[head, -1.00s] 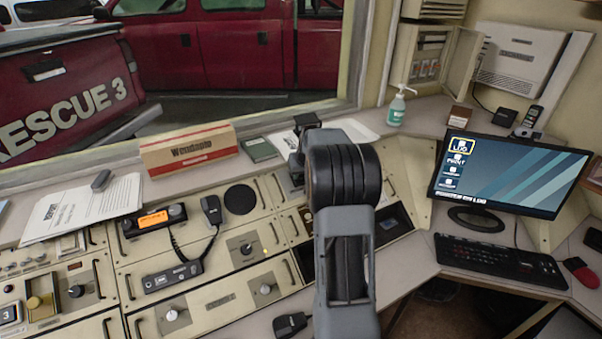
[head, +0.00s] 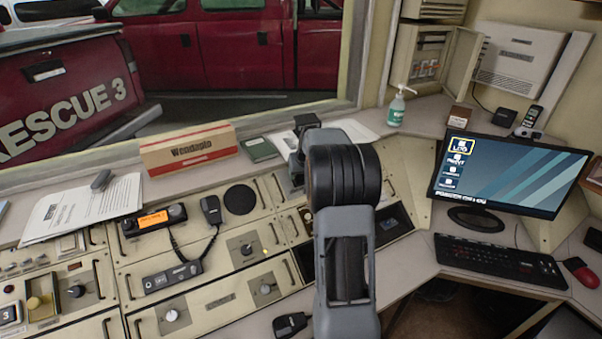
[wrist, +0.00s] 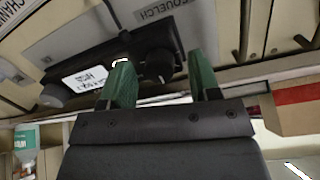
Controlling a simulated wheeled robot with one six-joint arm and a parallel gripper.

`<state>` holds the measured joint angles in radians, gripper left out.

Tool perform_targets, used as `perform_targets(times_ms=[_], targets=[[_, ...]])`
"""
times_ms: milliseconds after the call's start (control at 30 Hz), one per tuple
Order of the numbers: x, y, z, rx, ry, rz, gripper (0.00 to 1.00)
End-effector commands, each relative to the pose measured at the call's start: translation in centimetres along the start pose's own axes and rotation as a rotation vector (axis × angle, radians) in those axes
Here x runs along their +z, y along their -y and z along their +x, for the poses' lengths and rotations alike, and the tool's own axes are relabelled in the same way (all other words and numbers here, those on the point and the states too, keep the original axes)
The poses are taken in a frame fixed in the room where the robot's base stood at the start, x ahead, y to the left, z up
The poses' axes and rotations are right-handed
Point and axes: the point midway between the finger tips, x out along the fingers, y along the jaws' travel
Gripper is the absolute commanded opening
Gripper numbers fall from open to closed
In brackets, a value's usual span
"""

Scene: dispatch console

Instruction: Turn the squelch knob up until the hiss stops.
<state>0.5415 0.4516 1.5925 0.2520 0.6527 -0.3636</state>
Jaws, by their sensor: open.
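The squelch knob (wrist: 156,67) is a dark round knob on the front of a black unit in the wrist view. A "SQUELCH" label (wrist: 158,10) shows upside down near it. My gripper (wrist: 159,62) is open, with one green finger on each side of the knob. Gaps show between the knob and both fingers, and I cannot tell whether either touches it. The unit's lit display (wrist: 85,79) is left of the knob, partly behind the left finger, its text too small to read. In the head view my arm hides the knob and the fingertips.
A radio with an orange display (head: 153,220) and a hand microphone (head: 211,210) are left of my arm. A monitor (head: 510,177) and keyboard (head: 497,262) are at right.

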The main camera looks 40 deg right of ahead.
Motion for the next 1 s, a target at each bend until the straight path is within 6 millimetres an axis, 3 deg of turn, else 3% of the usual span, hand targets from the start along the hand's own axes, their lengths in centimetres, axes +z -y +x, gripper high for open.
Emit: perform_targets(times_ms=[167, 700, 1000], targets=[[-0.1, 0.0, -1.5, 0.0, -0.003, 0.0, 0.56], [0.0, 0.0, -11.5, 0.001, -0.003, 0.0, 0.56], [0.0, 0.0, -13.7, 0.001, -0.001, 0.0, 0.56]])
